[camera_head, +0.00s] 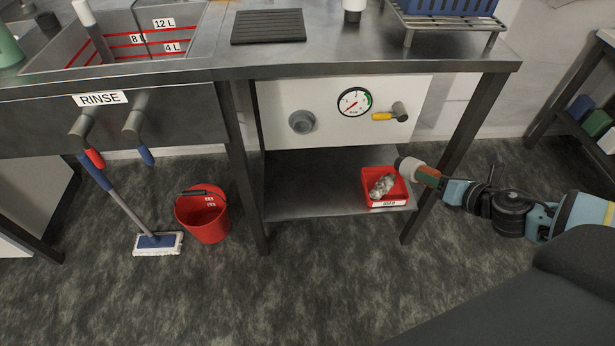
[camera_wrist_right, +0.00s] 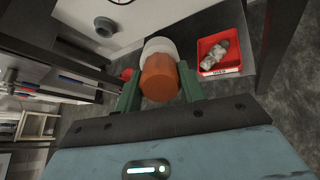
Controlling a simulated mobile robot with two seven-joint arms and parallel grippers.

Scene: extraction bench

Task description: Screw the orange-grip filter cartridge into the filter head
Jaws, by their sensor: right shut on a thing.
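My right gripper (camera_head: 440,181) is shut on the filter cartridge by its orange grip (camera_head: 428,176). The cartridge's white end (camera_head: 407,166) points left in the head view, away from my wrist. In the right wrist view, the orange grip (camera_wrist_right: 160,80) sits between the green fingers, with the white body (camera_wrist_right: 160,48) beyond it. The filter head (camera_head: 302,122) is a grey round fitting on the white panel under the bench. It also shows in the right wrist view (camera_wrist_right: 103,26), clear of the cartridge. My left gripper is not in view.
A red bin (camera_head: 370,203) on the lower shelf (camera_head: 310,185) holds a dirty grey cartridge (camera_head: 382,186). A gauge (camera_head: 354,102) and a yellow-handled valve (camera_head: 390,115) sit right of the filter head. A bench leg (camera_head: 462,130) stands near my right gripper. A red bucket (camera_head: 208,228) stands left.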

